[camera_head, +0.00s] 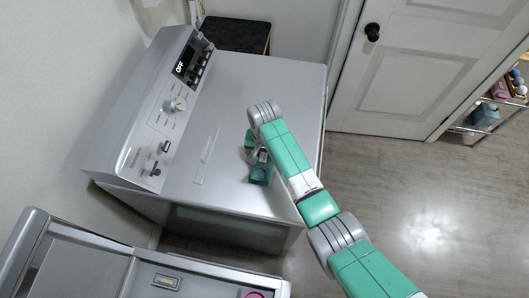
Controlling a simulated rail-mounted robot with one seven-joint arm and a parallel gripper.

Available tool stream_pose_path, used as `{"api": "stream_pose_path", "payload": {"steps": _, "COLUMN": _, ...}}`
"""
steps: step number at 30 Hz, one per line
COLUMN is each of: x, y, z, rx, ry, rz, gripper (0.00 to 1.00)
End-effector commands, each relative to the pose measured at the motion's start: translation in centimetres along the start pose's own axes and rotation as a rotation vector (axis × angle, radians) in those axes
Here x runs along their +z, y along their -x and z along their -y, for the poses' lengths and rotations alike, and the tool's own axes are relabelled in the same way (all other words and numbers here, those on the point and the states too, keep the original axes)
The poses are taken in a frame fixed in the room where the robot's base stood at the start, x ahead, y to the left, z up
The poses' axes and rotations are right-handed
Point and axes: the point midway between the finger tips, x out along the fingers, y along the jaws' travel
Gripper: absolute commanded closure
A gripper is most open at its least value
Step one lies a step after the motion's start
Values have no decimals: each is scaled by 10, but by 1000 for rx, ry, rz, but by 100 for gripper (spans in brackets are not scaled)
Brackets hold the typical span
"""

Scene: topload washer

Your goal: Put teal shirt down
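A small dark-teal piece (262,176), which looks like the teal shirt, is at the front part of the grey washer's closed lid (270,85). My gripper (258,158) points down over the lid beside my arm's last joint. It is directly at the teal piece and seems to touch it. The fingers are small and partly hidden, so I cannot tell whether they are shut on it. I also cannot tell whether the piece lies on the lid or hangs just above it.
The washer's control panel (165,105) with knobs and a lit display rises at the lid's left. A second grey appliance (100,262) stands at the lower left. A white door (415,65) and a shelf cart (485,115) are at the right. Most of the lid is bare.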

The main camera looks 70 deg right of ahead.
Motion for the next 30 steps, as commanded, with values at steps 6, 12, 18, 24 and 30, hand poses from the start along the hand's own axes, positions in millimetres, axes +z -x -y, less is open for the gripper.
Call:
{"api": "stream_pose_path", "payload": {"steps": 6, "x": 0, "y": 1, "z": 0, "rx": 0, "ry": 0, "rz": 0, "gripper": 17}}
{"api": "stream_pose_path", "payload": {"steps": 12, "x": 0, "y": 33, "z": 1, "rx": -3, "ry": 1, "rz": -4, "gripper": 17}}
{"api": "stream_pose_path", "payload": {"steps": 18, "x": -1, "y": 84, "z": 1, "rx": -2, "ry": 1, "rz": -4, "gripper": 17}}
{"api": "stream_pose_path", "payload": {"steps": 24, "x": -1, "y": 116, "z": 1, "rx": -2, "ry": 0, "rz": -2, "gripper": 17}}
{"api": "stream_pose_path", "payload": {"steps": 30, "x": 0, "y": 124, "z": 0, "rx": -1, "ry": -1, "rz": 0, "gripper": 17}}
